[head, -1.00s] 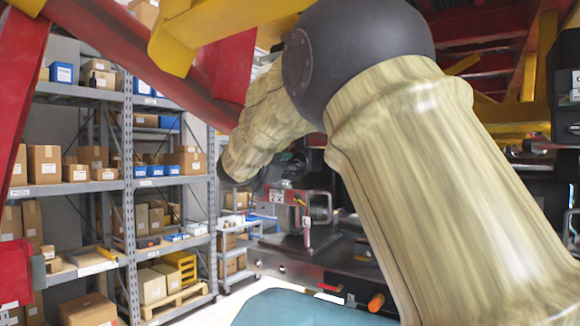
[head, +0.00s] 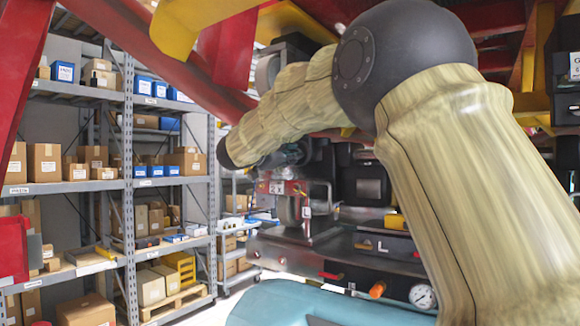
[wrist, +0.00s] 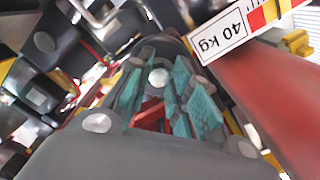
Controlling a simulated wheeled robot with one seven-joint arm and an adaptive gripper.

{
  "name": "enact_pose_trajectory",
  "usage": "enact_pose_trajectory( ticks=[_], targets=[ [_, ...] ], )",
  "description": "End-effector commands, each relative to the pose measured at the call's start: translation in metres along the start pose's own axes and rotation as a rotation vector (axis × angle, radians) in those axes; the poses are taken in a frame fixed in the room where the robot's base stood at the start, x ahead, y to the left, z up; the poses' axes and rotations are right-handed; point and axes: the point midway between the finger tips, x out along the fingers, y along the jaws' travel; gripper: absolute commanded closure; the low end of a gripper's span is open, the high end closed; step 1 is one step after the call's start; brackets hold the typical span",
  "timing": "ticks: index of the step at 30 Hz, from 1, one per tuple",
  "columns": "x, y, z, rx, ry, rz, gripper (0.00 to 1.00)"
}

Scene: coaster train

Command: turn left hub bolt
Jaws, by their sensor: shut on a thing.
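My gripper (wrist: 165,105) shows in the wrist view with teal finger pads. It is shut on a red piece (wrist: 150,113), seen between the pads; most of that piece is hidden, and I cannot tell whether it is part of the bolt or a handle. The left hub bolt itself cannot be made out in either view.
A red beam with a "40 kg" label (wrist: 220,38) runs close beside my gripper. The machine's bench holds an orange knob (head: 377,289) and a dial gauge (head: 422,296). Shelves with boxes (head: 90,171) stand left. Red and yellow frame beams hang overhead.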

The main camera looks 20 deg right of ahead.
Motion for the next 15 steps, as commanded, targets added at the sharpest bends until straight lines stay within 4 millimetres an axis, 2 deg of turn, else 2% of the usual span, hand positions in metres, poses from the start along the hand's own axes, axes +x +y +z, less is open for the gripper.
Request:
enact_pose_trajectory(
  ticks=[1,15],
  targets=[
    [0.0007,0.0064,0.0043,0.046,0.000,0.001,1.00],
    [0.0007,0.0045,0.0039,0.452,-0.001,0.002,1.00]
  ],
)
